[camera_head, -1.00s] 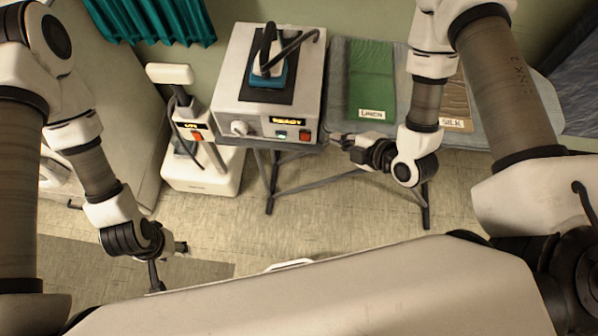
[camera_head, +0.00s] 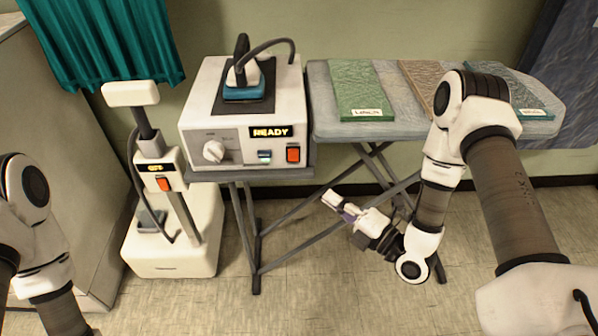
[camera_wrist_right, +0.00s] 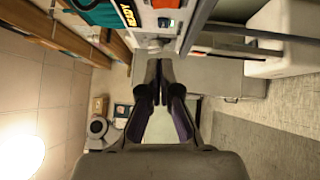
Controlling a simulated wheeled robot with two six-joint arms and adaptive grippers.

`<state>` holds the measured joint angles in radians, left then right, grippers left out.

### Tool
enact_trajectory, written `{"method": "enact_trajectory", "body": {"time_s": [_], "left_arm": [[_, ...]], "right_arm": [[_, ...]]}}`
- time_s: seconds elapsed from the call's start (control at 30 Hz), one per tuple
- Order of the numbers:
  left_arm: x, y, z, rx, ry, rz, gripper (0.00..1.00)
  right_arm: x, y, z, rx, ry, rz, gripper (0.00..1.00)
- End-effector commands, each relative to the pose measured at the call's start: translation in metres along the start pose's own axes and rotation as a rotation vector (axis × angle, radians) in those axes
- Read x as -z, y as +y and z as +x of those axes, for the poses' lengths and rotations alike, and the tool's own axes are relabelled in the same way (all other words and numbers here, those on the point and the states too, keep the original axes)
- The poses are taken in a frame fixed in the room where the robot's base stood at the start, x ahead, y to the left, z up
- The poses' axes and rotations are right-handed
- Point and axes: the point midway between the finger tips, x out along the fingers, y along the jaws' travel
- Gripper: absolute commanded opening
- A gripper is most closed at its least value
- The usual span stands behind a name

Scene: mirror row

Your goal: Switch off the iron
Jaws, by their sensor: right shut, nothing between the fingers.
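The iron (camera_head: 244,82), white with a teal base, stands on a dark plate on top of a white station (camera_head: 219,130). The station front has a grey dial (camera_head: 214,151), a lit READY display (camera_head: 270,132), a small greenish control (camera_head: 264,156) and an orange-red switch (camera_head: 293,154). My right gripper (camera_head: 330,197) is shut and empty, below and right of the switch, apart from the station. In the right wrist view the shut fingers (camera_wrist_right: 158,65) point toward the station front, where the READY display (camera_wrist_right: 127,12) and red switch (camera_wrist_right: 165,23) show. My left gripper is out of view.
A white steamer (camera_head: 172,245) stands left, with its own small lit display and orange switch (camera_head: 162,184). The ironing board (camera_head: 390,128) holds green, brown and grey-green cloths at right. Its crossed legs (camera_head: 285,240) stand behind my right gripper. Floor in front is clear.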

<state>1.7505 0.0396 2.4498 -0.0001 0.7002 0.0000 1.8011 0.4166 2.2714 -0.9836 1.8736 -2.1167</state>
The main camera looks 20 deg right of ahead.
Motion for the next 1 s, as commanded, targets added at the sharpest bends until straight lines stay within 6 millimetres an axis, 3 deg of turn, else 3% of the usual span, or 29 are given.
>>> {"method": "enact_trajectory", "body": {"time_s": [0.2, 0.33, 0.77, 1.0], "left_arm": [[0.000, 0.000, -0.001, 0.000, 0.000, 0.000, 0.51], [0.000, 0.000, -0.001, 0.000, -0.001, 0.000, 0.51], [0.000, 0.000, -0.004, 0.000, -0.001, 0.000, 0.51], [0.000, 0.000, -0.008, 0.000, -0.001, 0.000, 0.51]], "right_arm": [[0.000, 0.001, 0.002, 0.001, 0.001, 0.000, 0.00], [0.001, 0.001, 0.013, 0.001, 0.005, -0.002, 0.00], [0.002, 0.002, 0.103, -0.002, 0.005, -0.003, 0.00], [-0.025, 0.001, 0.126, 0.001, 0.000, 0.001, 0.00]]}}
